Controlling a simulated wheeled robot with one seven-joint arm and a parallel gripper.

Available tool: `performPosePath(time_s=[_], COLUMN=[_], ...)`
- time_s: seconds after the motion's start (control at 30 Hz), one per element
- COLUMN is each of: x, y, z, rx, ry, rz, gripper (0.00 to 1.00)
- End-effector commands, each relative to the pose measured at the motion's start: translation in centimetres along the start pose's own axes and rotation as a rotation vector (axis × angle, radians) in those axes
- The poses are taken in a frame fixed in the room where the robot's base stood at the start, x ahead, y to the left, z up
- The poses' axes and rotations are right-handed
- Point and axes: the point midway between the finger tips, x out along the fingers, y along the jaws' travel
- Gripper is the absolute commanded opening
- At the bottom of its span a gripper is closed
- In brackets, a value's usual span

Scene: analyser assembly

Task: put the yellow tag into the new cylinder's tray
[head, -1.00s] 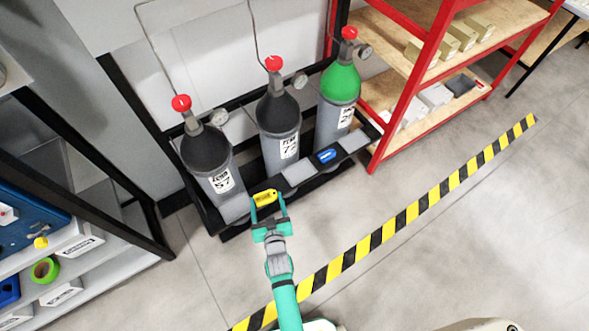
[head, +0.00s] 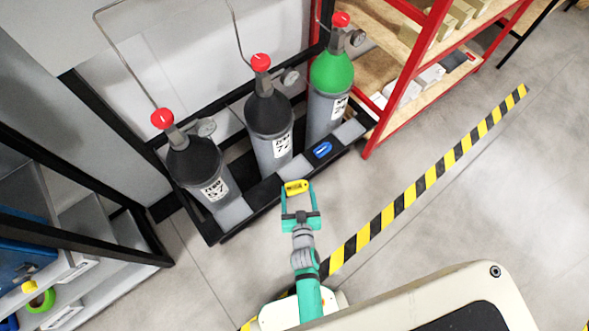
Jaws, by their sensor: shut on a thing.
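My gripper (head: 300,191) is shut on the yellow tag (head: 296,186) and holds it at the front edge of the cylinder rack, before the middle cylinder. Three cylinders stand in the rack: a black-topped one labelled 57 (head: 197,165) at left, a black-topped one that seems labelled 72 (head: 269,120) in the middle, and a green-topped one (head: 331,78) at right. Grey trays line the rack's front: left (head: 235,213), middle (head: 294,168), right (head: 350,130). A blue tag (head: 322,149) lies on the front rail between the middle and right trays. I cannot tell whether the yellow tag touches the rack.
A red-framed shelf (head: 410,70) with boxes stands right of the rack. A dark-framed shelf (head: 85,240) stands at left. A yellow-black floor stripe (head: 408,198) runs across clear floor. My own pale base fills the lower right.

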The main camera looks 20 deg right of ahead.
Motion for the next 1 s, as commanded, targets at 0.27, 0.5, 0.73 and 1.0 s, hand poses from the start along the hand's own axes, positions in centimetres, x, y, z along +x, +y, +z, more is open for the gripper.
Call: performPosePath(time_s=[0.27, 0.5, 0.73, 1.0], x=[3.1, 8.2, 12.1, 14.6], y=[0.9, 0.6, 0.6, 0.4], z=[0.6, 1.2, 3.3, 4.9], rx=[0.005, 0.005, 0.006, 0.005], ry=[0.003, 0.002, -0.001, 0.0], rz=[0.014, 0.013, 0.016, 0.013], gripper=[0.47, 0.47, 0.47, 0.47])
